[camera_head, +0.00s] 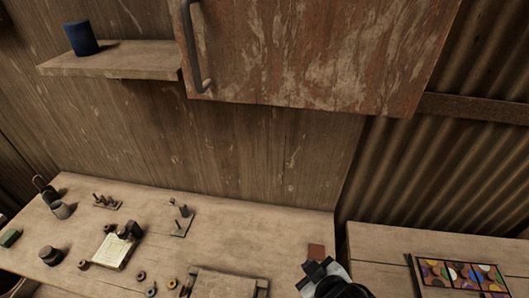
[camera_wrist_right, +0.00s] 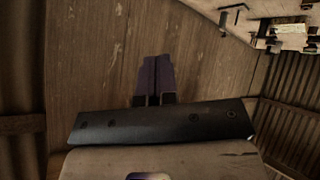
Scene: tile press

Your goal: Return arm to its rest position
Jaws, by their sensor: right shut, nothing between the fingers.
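My right gripper (camera_head: 318,268) is at the bottom of the head view, right of centre, over the right end of the workbench (camera_head: 255,230). Its black fingers are shut and hold nothing. In the right wrist view the closed fingers (camera_wrist_right: 155,78) stand in front of the plank wall, and no object is between them. My left gripper is not in the head view.
A tray of coloured tiles (camera_head: 418,278) is on the right-hand bench. Small tools and rings lie at the left. A cabinet (camera_head: 320,55) and a shelf (camera_head: 115,62) with a blue cup (camera_head: 82,39) hang above.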

